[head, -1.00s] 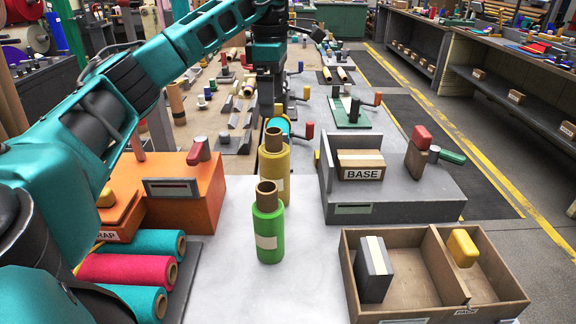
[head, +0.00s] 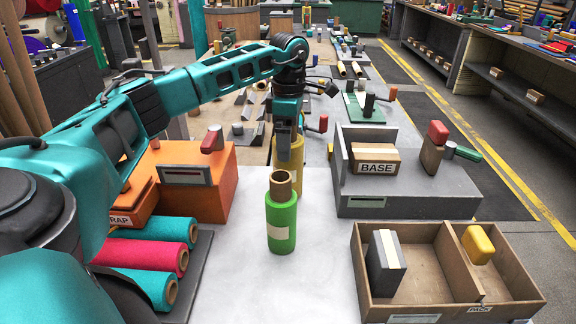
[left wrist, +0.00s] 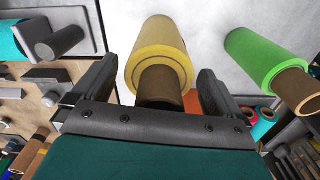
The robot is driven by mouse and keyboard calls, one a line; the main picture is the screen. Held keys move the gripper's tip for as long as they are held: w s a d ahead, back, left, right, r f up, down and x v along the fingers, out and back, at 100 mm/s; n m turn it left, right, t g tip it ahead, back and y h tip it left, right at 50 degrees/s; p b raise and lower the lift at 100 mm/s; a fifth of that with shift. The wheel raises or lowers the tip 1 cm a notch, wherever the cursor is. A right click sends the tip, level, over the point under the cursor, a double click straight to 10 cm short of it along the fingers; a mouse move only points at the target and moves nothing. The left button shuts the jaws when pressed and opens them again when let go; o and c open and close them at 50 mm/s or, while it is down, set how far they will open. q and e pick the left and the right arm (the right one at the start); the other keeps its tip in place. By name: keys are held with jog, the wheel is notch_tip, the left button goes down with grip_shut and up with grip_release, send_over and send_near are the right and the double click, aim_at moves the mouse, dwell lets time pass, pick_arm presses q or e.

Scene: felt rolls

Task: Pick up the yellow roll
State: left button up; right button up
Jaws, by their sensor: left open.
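The yellow roll (head: 289,168) stands upright on the pale table, behind the green roll (head: 281,222). My left gripper (head: 287,140) points down at its top and hides its upper end and core in the head view. In the left wrist view, the yellow roll (left wrist: 159,45) and its brown core lie between the spread fingers of the open left gripper (left wrist: 160,88). Gaps show on both sides of the core, so the fingers are not closed on it. The green roll (left wrist: 258,55) is to the right there. My right gripper is not in view.
An orange block (head: 205,180) and teal and pink rolls (head: 147,255) on a dark tray are at left. A grey stand (head: 405,188) holding a BASE box is at right. A divided brown box (head: 455,255) stands at front right. The table around the green roll is clear.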

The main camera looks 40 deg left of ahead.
pick_arm(q)
jog(key=shift+c, duration=0.5)
jog(key=c, duration=1.1)
jog(key=shift+r, duration=0.1)
